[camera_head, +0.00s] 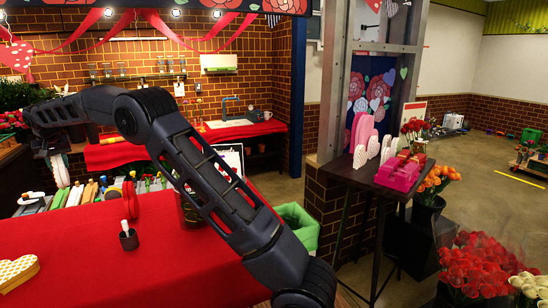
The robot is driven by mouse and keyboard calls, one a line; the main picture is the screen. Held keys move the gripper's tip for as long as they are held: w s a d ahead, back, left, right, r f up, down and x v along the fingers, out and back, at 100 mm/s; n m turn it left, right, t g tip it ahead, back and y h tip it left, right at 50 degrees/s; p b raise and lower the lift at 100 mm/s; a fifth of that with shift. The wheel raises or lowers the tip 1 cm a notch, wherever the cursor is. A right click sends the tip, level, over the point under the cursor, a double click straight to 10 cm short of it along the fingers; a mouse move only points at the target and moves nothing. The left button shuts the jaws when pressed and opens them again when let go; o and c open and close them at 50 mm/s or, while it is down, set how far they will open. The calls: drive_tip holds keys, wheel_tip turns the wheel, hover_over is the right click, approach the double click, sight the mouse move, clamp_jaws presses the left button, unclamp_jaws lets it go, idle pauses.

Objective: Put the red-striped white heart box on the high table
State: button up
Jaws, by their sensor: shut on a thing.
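My gripper (52,150) is at the far left, pointing down above the back of the red-covered counter. It is shut on a pale, whitish thing with a reddish edge (61,171), which hangs edge-on below it. This looks like the red-striped white heart box, but its stripes and full shape are too small to make out. A tall, narrow dark table (349,175) stands at the right, far from my gripper. It bears pink boxes (398,174) and white and pink upright heart shapes (361,157).
The red counter (90,250) holds a checkered yellow-white heart box (16,271), a small dark pot (128,239) and a red upright thing (133,200). A green-lined bin (300,222) stands between counter and tall table. Flower buckets (427,212) stand at right.

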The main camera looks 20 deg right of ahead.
drive_tip(key=w+d+n, duration=0.1)
drive_tip(key=w+d, duration=0.4)
drive_tip(key=d, duration=0.5)
drive_tip(key=w+d+n+y, duration=0.15)
drive_tip(key=w+d, duration=0.35)
drive_tip(key=d, duration=0.5)
drive_tip(key=w+d+n, duration=0.2)
drive_tip(key=w+d, duration=0.4)
drive_tip(key=d, duration=0.4)
drive_tip(key=w+d+r+n+g+y, duration=0.1)
drive_tip(key=d+n, duration=0.1)
drive_tip(key=d, duration=1.5)
drive_tip(key=w+d+r+n+g, duration=0.1)
drive_tip(key=w+d+n, duration=0.15)
drive_tip(key=d, duration=1.55)
drive_tip(key=s+d+r+n+g, duration=0.1)
drive_tip(key=s+d+n, duration=0.3)
drive_tip(key=d, duration=1.2)
drive_tip(key=s+d+r+n+g, duration=0.1)
drive_tip(key=s+d, duration=0.5)
drive_tip(key=d, duration=0.9)
drive_tip(key=s+d+n+g, duration=0.1)
drive_tip(key=s+d+n, duration=0.1)
drive_tip(key=s+d, duration=0.9)
drive_tip(key=s+d+n+g, duration=0.1)
drive_tip(key=s+d+n, duration=0.2)
drive_tip(key=s+d, duration=0.7)
drive_tip(key=shift+s+d+r, duration=0.25)
drive_tip(key=shift+s+d, duration=0.1)
drive_tip(key=shift+d, duration=2.7)
